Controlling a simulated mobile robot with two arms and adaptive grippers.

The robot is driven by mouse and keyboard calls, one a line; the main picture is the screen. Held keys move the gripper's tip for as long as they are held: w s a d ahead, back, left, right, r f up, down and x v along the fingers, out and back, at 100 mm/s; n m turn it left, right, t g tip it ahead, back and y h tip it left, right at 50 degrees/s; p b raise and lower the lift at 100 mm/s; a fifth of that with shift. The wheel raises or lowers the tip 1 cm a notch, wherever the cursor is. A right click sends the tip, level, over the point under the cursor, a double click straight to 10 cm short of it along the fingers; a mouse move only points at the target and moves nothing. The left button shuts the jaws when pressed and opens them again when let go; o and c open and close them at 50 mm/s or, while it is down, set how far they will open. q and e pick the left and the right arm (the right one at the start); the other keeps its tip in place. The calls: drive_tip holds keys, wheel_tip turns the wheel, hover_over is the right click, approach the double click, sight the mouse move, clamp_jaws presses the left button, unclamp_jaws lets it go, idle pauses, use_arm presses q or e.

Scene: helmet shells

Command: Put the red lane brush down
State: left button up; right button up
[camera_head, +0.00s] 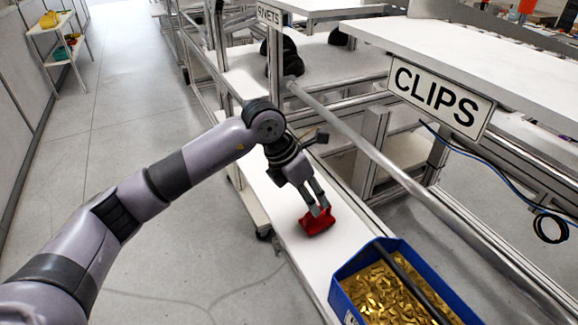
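The red lane brush (316,222) is a small red block at the white lower shelf (280,198), left of the blue bin. My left gripper (320,211) reaches down to it from above, and its fingertips overlap the brush's upper edge. The two fingers stand a little apart. I cannot tell whether they grip the brush or only stand around it, or whether the brush rests fully on the shelf. My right gripper is not in view.
A blue bin (347,277) of gold clips stands close to the right of the brush, with a dark bar across it. A metal rail (390,170) and the CLIPS sign (438,98) are behind. Black helmet shells (290,57) lie farther back. The shelf left of the brush is clear.

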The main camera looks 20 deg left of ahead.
use_arm(q)
drive_tip(key=b+v, duration=0.3)
drive_tip(key=v, duration=1.1)
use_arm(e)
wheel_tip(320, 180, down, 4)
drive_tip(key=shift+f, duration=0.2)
use_arm(q)
drive_tip(key=shift+a, duration=0.2)
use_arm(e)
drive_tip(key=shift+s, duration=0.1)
